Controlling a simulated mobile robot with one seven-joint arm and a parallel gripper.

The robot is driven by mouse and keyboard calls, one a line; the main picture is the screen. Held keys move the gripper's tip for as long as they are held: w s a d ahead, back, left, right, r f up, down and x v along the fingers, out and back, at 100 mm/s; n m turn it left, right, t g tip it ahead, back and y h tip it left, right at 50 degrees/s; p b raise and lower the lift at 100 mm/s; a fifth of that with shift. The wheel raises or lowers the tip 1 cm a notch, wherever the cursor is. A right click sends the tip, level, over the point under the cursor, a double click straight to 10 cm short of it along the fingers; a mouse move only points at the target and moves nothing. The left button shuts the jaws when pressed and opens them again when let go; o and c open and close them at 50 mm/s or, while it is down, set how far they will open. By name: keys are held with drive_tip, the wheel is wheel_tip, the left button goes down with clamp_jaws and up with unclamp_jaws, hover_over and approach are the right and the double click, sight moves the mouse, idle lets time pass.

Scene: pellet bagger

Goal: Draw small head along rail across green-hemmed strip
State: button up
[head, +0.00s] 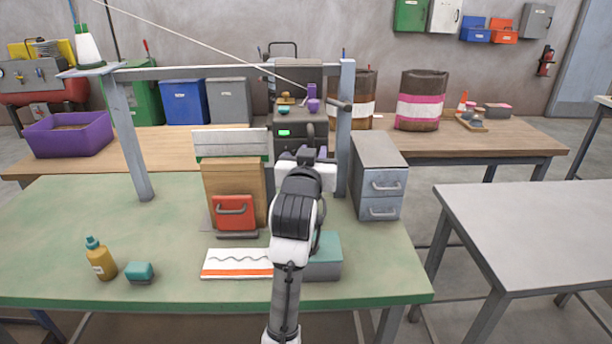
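A pale strip with green along it (230,146) stands upright across the top of a tan bag-like body (232,180) on the green table. A grey rail (220,71) spans two posts above and behind it. A small dark and purple head (312,103) with a dark handle (339,105) shows near the rail's right end; a pale thread runs to it from the upper left. My gripper (318,158) is right of the strip and below the head, seen from behind. My own arm hides its fingertips, so its opening and any contact are unclear.
A grey drawer cabinet (380,178) stands close right of my gripper. A red handled box (235,212) is at the body's front. A white and orange strip (236,264), teal-topped box (325,258) and yellow bottle (100,260) are nearer. The table's left side is mostly clear.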

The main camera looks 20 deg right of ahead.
drive_tip(key=b+v, duration=0.1)
drive_tip(key=v, duration=0.9)
drive_tip(key=shift+r+b, duration=0.2)
drive_tip(key=shift+b, duration=0.2)
